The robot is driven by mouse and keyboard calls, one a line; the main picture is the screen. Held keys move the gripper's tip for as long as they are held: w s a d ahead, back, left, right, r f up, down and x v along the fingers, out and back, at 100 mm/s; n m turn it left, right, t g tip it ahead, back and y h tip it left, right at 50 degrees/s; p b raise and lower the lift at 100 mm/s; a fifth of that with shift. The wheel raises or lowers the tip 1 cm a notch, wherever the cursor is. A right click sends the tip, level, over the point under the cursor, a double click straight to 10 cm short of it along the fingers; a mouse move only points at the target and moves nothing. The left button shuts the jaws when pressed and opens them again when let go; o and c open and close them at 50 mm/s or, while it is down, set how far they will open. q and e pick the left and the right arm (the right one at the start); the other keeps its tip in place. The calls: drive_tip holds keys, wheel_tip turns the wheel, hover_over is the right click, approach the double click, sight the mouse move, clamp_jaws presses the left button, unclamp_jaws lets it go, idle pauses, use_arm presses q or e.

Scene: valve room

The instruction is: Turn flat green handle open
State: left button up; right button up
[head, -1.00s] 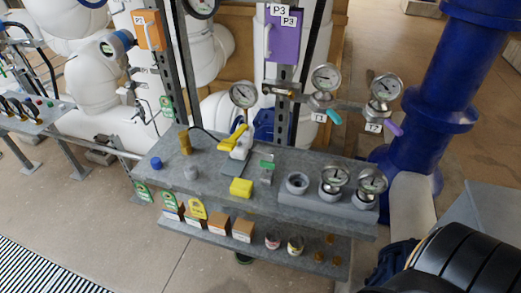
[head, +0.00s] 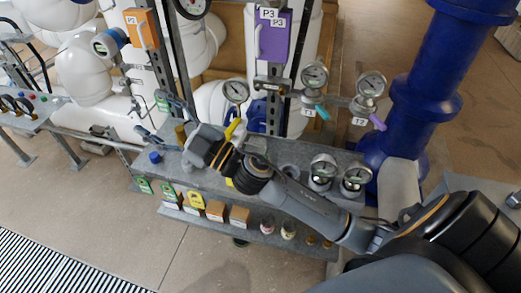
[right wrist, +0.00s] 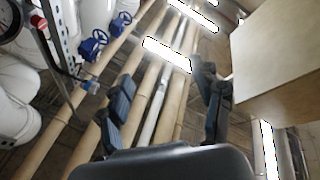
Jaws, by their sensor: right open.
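The flat green handle on the bench is not visible now; my right arm lies across that part of the bench in the head view. My right gripper (head: 153,116) is open and empty, reaching over the bench's left part with its fingers spread. In the right wrist view its two fingers (right wrist: 166,95) stand apart with nothing between them. A teal handle (head: 322,112) hangs at the T1 gauge and a purple handle (head: 377,122) at the T2 gauge. A yellow handle (head: 232,128) stands beyond my right wrist. My left gripper is not in view.
The grey bench (head: 350,200) holds gauges at its right and a blue cap (head: 154,157) at its left. An orange box (head: 142,28) and a purple box (head: 273,36) are mounted behind. A thick blue pipe (head: 425,90) stands right. Floor in front is clear.

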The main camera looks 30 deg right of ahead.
drive_tip(key=s+a+r+n+g+y, duration=0.1)
drive_tip(key=a+n+g+y, duration=0.35)
drive_tip(key=n, duration=0.25)
drive_tip(key=n+g+h, duration=0.4)
drive_tip(key=g+h, duration=1)
drive_tip(key=h, duration=0.3)
hover_over(260, 155)
wheel_tip(260, 155, down, 12)
wheel_tip(260, 155, down, 14)
drive_tip(key=p, duration=0.3)
drive_tip(key=shift+r+p, duration=0.15)
drive_tip(key=shift+p, duration=0.25)
drive_tip(key=c, duration=1.1)
